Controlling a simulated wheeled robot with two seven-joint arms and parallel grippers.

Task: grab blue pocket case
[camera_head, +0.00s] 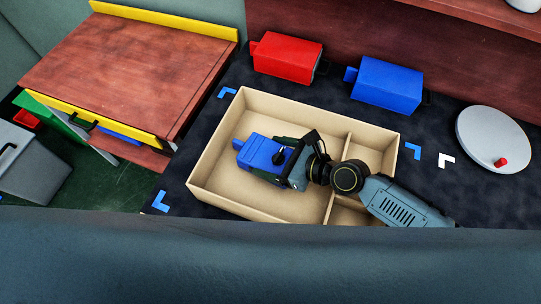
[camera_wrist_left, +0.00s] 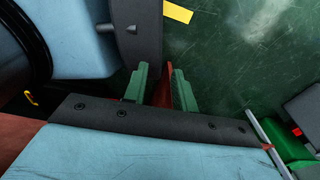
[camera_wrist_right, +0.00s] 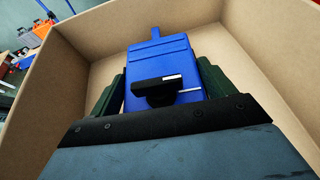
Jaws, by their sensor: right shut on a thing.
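A blue pocket case (camera_head: 255,152) is in the large left compartment of the tan box (camera_head: 240,205). My right gripper (camera_head: 280,158) is shut on it, with one finger on either side. In the right wrist view the case (camera_wrist_right: 160,60) sits between the dark green fingers (camera_wrist_right: 162,90), its narrow tab pointing away and a black handle facing the wrist. I cannot tell whether it touches the box floor. My left gripper (camera_wrist_left: 160,88) shows only in its wrist view, over the green floor. Its fingers are apart, with a dark red piece visible in the gap.
Another blue case (camera_head: 388,86) and a red case (camera_head: 287,57) stand behind the box. A round white disc (camera_head: 493,138) with a red knob is at the right. A wooden cabinet (camera_head: 125,65) with yellow edging is at the left. Box walls and a divider surround my right gripper.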

